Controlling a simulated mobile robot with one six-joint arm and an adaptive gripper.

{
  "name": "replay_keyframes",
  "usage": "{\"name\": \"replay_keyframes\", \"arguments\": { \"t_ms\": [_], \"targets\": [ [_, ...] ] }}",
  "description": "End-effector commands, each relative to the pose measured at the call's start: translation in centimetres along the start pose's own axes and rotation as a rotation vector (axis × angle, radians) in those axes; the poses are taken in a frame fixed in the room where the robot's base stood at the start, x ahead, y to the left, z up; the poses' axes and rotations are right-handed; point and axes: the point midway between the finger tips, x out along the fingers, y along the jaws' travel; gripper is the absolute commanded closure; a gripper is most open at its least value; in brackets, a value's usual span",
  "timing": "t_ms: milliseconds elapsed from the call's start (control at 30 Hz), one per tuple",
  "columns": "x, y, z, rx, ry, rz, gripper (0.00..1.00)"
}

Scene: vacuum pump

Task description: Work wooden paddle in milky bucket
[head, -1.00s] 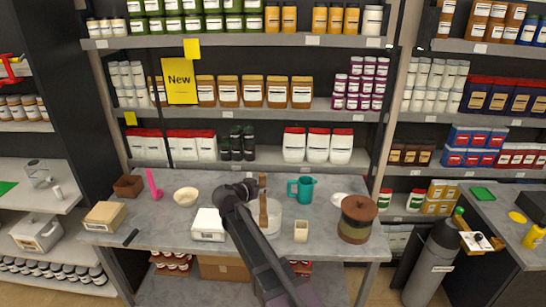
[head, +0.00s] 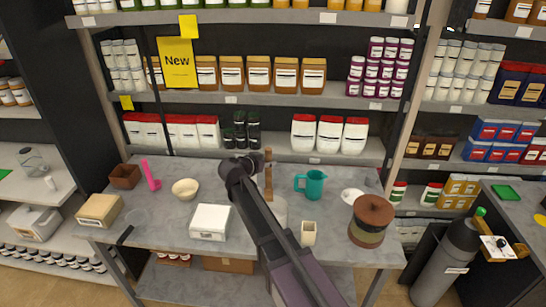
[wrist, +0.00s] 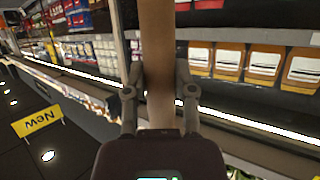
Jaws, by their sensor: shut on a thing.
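The wooden paddle (head: 268,178) stands roughly upright on the table, its lower part hidden behind my arm. The milky bucket (head: 281,206) is mostly covered by my arm; only its right part shows. I cannot see how deep the paddle sits in the bucket. My gripper (head: 263,163) is at the paddle's upper part. In the wrist view, my gripper (wrist: 160,85) is shut on the paddle (wrist: 158,50), with one finger on each side.
A teal jug (head: 313,185) and a cream cup (head: 308,233) stand right of the bucket. A white box-like device (head: 210,222) and a cream bowl (head: 185,189) are to the left. Shelves of jars rise behind.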

Motion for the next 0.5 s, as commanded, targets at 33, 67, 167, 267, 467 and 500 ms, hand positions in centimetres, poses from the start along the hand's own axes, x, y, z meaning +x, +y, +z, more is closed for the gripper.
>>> {"name": "replay_keyframes", "arguments": {
  "t_ms": [33,67,167,267,467,500],
  "targets": [
    [0.13,0.11,-0.06,0.001,0.0,0.002,1.0],
    [0.19,0.16,-0.09,0.001,0.0,0.003,1.0],
    [0.39,0.32,-0.17,0.002,0.0,0.006,1.0],
    [0.53,0.44,-0.22,0.003,0.0,0.008,1.0],
    [0.65,0.54,-0.27,0.004,0.0,0.01,1.0],
    [0.66,0.55,-0.28,0.004,0.0,0.01,1.0]
  ]
}}
